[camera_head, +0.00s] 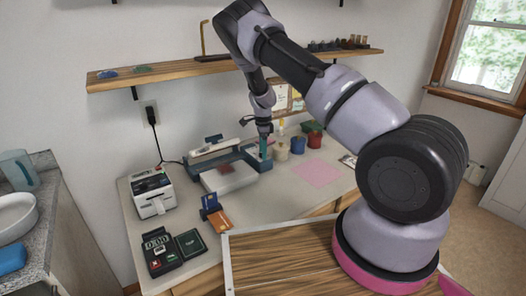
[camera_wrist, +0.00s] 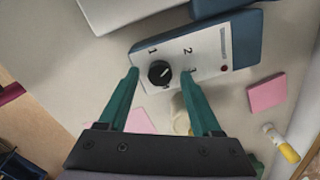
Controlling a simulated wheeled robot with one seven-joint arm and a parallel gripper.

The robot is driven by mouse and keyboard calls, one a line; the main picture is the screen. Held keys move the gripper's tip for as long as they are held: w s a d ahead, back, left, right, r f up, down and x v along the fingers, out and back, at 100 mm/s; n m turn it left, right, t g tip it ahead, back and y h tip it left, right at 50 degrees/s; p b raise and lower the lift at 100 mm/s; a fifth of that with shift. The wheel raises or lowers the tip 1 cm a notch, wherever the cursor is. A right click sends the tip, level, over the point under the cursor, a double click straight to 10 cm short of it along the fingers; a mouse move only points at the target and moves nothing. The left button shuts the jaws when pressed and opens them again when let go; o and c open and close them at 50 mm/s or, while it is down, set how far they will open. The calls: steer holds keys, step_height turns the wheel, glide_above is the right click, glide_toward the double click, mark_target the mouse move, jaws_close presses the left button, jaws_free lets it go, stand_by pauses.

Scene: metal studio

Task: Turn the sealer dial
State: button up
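The sealer (camera_head: 228,160) is a blue-grey machine with a white lever, at the back of the bench against the wall. In the wrist view, its white control panel (camera_wrist: 207,62) carries a round black dial (camera_wrist: 160,73) with a pale pointer mark and numbers around it. My gripper (camera_wrist: 160,77) has its two green fingers apart, one on each side of the dial, with a visible gap to it. In the head view, my gripper (camera_head: 264,147) points down at the right end of the sealer, and the dial cannot be made out there.
Several coloured cups, including a blue one (camera_head: 298,145), stand right of the sealer, near a pink sheet (camera_head: 318,172). A label printer (camera_head: 152,193) and a card terminal (camera_head: 160,252) stand at the left. A wooden shelf (camera_head: 180,70) runs along the wall above. A pink pad (camera_wrist: 267,93) lies beside the sealer.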

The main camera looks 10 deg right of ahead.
step_height(320, 180, up, 11)
stand_by(0.6)
steer(key=s+d+r+n+t+y, duration=0.1)
steer(key=s+r+n, duration=0.1)
steer(key=s+r, duration=0.5)
steer(key=s+d+r+n+t+y, duration=0.15)
steer(key=s+r, duration=0.25)
steer(key=r, duration=0.7)
steer(key=s+d+r+n+y, duration=0.1)
steer(key=s+d+r+n, duration=0.15)
steer(key=s+r, duration=0.45)
steer(key=s+r+n+t, duration=0.2)
steer(key=s+r+n, duration=0.2)
steer(key=s, duration=0.6)
steer(key=s+r+n+t+h, duration=0.1)
steer(key=s+r+n, duration=0.3)
steer(key=s, duration=0.6)
steer(key=shift+d+r+t, duration=0.4)
steer(key=shift+r+t, duration=0.3)
steer(key=shift+t, duration=0.15)
